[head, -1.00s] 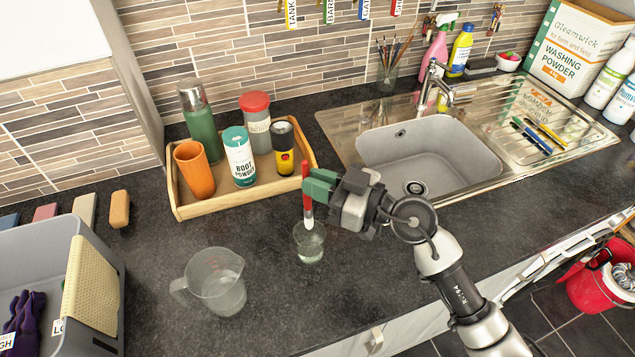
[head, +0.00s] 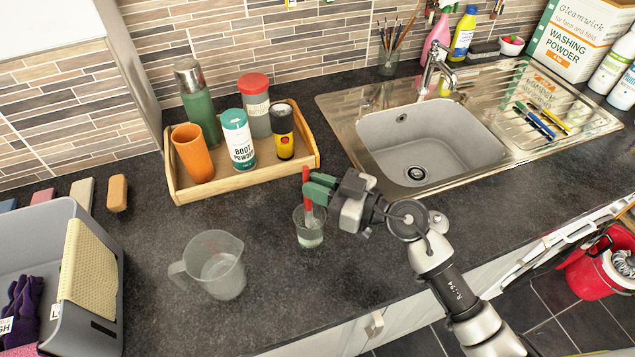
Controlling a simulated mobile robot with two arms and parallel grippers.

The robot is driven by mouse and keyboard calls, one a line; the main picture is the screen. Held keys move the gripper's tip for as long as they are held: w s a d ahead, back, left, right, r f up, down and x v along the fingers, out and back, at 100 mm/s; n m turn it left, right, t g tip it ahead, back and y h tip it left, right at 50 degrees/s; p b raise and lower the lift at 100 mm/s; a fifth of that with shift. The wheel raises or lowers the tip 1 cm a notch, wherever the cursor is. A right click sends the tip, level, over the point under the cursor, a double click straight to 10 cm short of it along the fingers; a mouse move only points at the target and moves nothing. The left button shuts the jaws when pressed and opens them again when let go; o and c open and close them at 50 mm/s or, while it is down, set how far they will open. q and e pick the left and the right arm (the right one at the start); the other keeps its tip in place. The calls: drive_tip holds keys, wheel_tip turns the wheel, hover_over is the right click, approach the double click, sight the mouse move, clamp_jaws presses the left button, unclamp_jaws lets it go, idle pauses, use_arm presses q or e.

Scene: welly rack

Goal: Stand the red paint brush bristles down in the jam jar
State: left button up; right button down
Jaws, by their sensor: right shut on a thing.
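My right gripper (head: 314,190) is shut on the red paint brush (head: 307,201), its green fingers around the handle. The brush is roughly upright with its bristle end down. Its lower part is inside the small glass jam jar (head: 309,230), below the rim. The jar stands on the dark worktop and has a little clear liquid in it. I cannot tell whether the bristles touch the jar's bottom. My left gripper is not in view.
A clear measuring jug (head: 217,268) stands left of the jar. A wooden tray (head: 250,184) with bottles and an orange cup is behind. The sink (head: 425,140) is at back right. A grey crate (head: 92,310) is at left. Worktop in front of the jar is clear.

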drive_tip(key=c, duration=1.1)
unclamp_jaws()
drive_tip(key=b+v, duration=0.2)
drive_tip(key=v, duration=0.8)
drive_tip(key=shift+s+d, duration=0.2)
drive_tip(key=shift+d, duration=0.15)
